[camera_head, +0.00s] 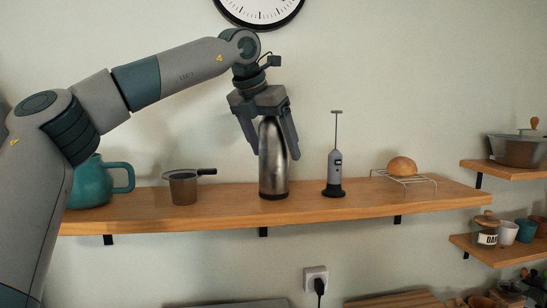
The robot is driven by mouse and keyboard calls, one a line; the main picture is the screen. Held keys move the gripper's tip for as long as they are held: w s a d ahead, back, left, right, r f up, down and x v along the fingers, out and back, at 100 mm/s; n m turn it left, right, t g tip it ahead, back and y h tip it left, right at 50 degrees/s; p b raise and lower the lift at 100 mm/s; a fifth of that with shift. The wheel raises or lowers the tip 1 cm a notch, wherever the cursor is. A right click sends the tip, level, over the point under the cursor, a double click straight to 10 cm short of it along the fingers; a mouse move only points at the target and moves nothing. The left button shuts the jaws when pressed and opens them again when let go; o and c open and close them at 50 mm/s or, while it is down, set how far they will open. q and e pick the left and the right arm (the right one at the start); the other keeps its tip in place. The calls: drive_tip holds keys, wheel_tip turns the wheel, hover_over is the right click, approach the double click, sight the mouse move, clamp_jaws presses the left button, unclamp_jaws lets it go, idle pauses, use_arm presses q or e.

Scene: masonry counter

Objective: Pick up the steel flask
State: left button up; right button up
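The steel flask (272,165) stands upright on a wooden wall shelf (346,204), near its middle. It is a tall brushed metal bottle with a dark base. My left gripper (271,153) reaches down over it from above, one finger on each side of its upper part. The fingers are spread wide. A gap shows by the left finger; whether the right finger touches the flask is hard to tell. The flask's top is hidden by the gripper. My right gripper is not in view.
On the same shelf are a teal pot (93,184), a small pan with a dark handle (184,187), a grey frother (334,172) and a bun (402,166) on a wire rack (412,181). A clock (259,10) hangs above my arm. Smaller shelves are at right.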

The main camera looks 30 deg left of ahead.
sight(277, 127)
use_arm(q)
drive_tip(key=c, duration=1.4)
drive_tip(key=shift+o, duration=0.2)
drive_tip(key=shift+r, duration=0.15)
drive_tip(key=shift+r+b, duration=0.55)
drive_tip(key=shift+r, duration=0.1)
drive_tip(key=r+b, duration=0.1)
drive_tip(key=d+r, duration=0.1)
drive_tip(key=shift+s+r+b, duration=0.1)
drive_tip(key=shift+r+b, duration=0.25)
drive_tip(key=s+d+r+b, duration=0.3)
drive_tip(key=s+d+r, duration=0.2)
drive_tip(key=d+r, duration=0.2)
drive_tip(key=shift+d+b, duration=0.3)
drive_tip(key=shift+d, duration=0.9)
drive_tip(key=shift+f, duration=0.1)
